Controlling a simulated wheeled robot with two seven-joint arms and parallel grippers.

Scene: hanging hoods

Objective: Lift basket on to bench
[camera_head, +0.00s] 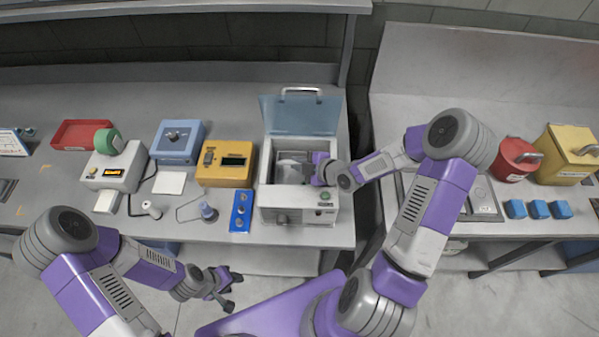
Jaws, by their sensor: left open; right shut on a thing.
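A white box-shaped machine (271,212) stands on the left bench (345,236) with its pale blue lid (300,113) raised. A grey basket (287,158) appears to sit inside its open tank, mostly hidden by my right gripper. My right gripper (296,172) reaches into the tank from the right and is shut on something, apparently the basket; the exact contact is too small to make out. My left gripper (233,291) is open and empty, low in front of the left bench and apart from the machine.
Left of the machine stand a blue strip with knobs (241,211), a yellow box (226,163), a blue box (178,141) and a red tray (80,134). A gap separates the benches. The right bench holds a red canister (514,160) and blue blocks (538,209).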

